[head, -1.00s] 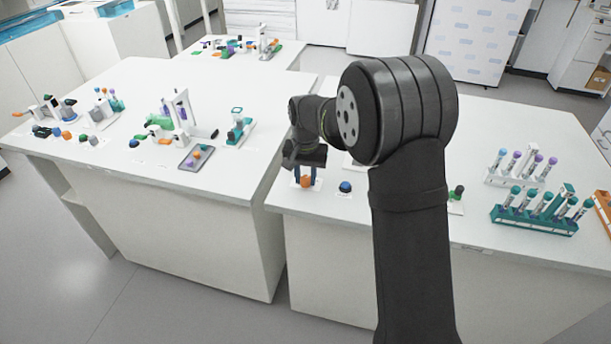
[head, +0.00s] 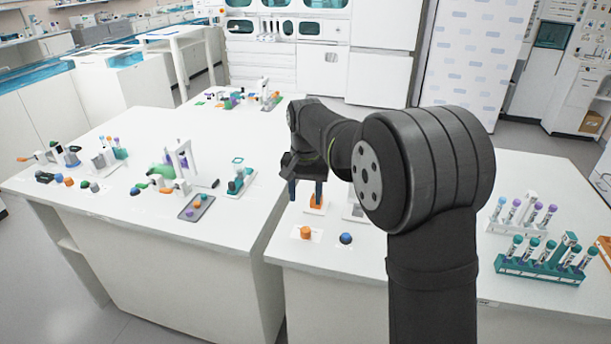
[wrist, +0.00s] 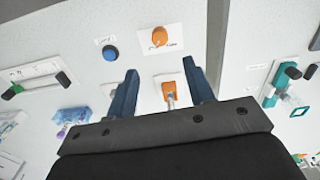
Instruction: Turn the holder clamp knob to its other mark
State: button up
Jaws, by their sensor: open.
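An orange knob (head: 306,232) sits on a white marked plate near the bench's front edge; it also shows at the top of the wrist view (wrist: 160,37). A blue round knob (head: 346,238) is to its right in the head view, and beside it in the wrist view (wrist: 110,53). My gripper (head: 305,190) is open and empty, raised above the bench and behind the orange knob. In the wrist view an orange piece with a metal lever (wrist: 169,92) lies between the fingers' outlines, below them. Which knob is the holder clamp's is too small to read.
Tube racks (head: 541,262) stand at the right of the bench. A teal fixture (head: 238,180) and a grey tray (head: 196,207) are on the left bench. The bench top right of the blue knob is partly hidden by my arm.

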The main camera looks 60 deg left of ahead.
notch_tip(320, 180, up, 6)
send_over(305, 229)
jog(key=shift+f, duration=0.15)
dwell(0.6)
notch_tip(305, 229, down, 18)
jog(key=shift+r, duration=0.25)
dwell(0.3)
jog(key=shift+r, duration=0.1)
